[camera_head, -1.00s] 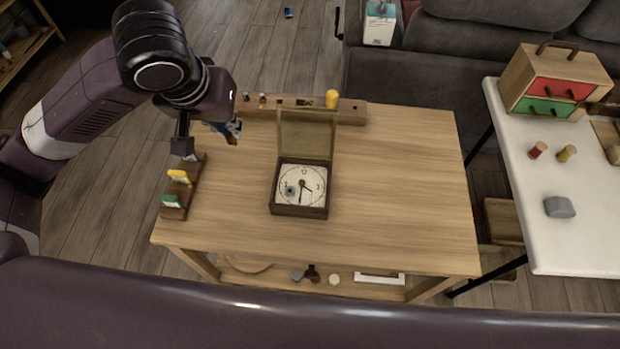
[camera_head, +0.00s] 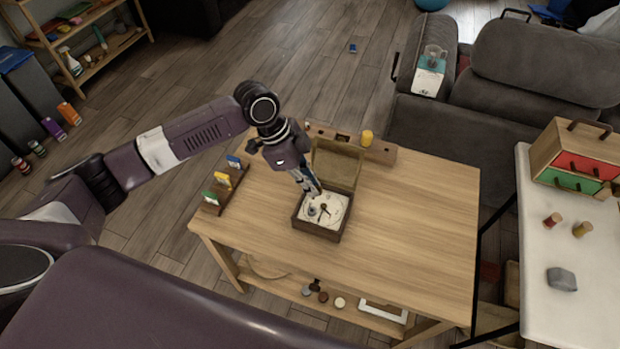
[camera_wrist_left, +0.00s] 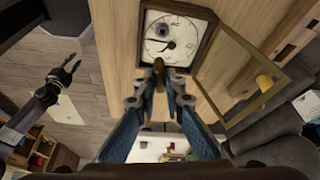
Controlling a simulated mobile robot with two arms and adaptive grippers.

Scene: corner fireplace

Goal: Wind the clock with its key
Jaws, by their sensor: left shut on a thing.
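The clock (camera_head: 336,212) is a dark wooden box on the table, its glazed lid (camera_head: 337,167) open towards the back. Its white face with dark hands lies upward; it also shows in the left wrist view (camera_wrist_left: 178,38), with a grey round spot on it. My left gripper (camera_head: 316,190) is over the clock's left part in the head view. Contact with the face cannot be told. What seems my right gripper (camera_wrist_left: 74,64) is far left, its jaws unclear.
A rack with blue, yellow and green cards (camera_head: 222,181) stands at the table's left edge. The table's right half is clear. A white table (camera_head: 570,240) stands to the right.

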